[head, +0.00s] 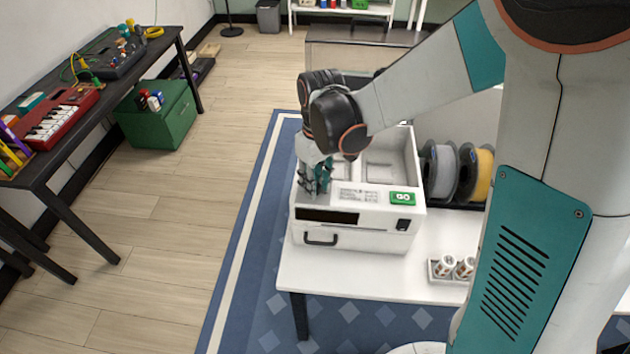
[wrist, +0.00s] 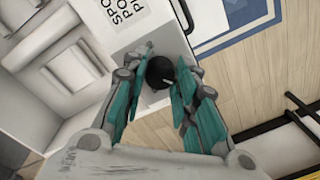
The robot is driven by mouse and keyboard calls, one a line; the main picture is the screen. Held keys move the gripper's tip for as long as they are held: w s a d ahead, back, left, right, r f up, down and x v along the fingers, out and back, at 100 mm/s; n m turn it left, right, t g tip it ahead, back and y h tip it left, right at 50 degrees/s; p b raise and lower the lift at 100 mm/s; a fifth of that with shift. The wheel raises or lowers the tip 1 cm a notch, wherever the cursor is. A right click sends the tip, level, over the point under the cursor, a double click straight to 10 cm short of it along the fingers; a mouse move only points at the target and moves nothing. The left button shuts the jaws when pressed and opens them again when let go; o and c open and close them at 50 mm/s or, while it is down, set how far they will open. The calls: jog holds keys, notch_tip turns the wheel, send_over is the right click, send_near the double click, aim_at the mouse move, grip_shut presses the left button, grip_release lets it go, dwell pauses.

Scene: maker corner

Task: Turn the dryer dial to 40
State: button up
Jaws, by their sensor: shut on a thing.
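The dryer (head: 358,232) is a white box on a white table, with a dark front window, a black drawer handle and a green GO label on top. Its black round dial (wrist: 160,71) shows in the wrist view with a light pointer line on it. My gripper (wrist: 163,84) is shut on the dial, with a teal finger on either side. In the head view my gripper (head: 315,178) is at the left end of the dryer's top and hides the dial. No number marks around the dial can be read.
Grey and yellow filament spools (head: 472,174) stand just right of the dryer. A small tray (head: 440,277) with two cups sits at the table's front right. A dark bench with a red keyboard (head: 60,117) is at the left. Open wooden floor lies between.

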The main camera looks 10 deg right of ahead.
aim_at(318, 184)
jog(key=shift+n, duration=0.3)
dwell(0.4)
jog(key=o, duration=1)
jog(key=shift+o, duration=0.2)
notch_tip(318, 184, up, 12)
jog(key=shift+w+d, duration=0.15)
jog(key=shift+d, duration=0.15)
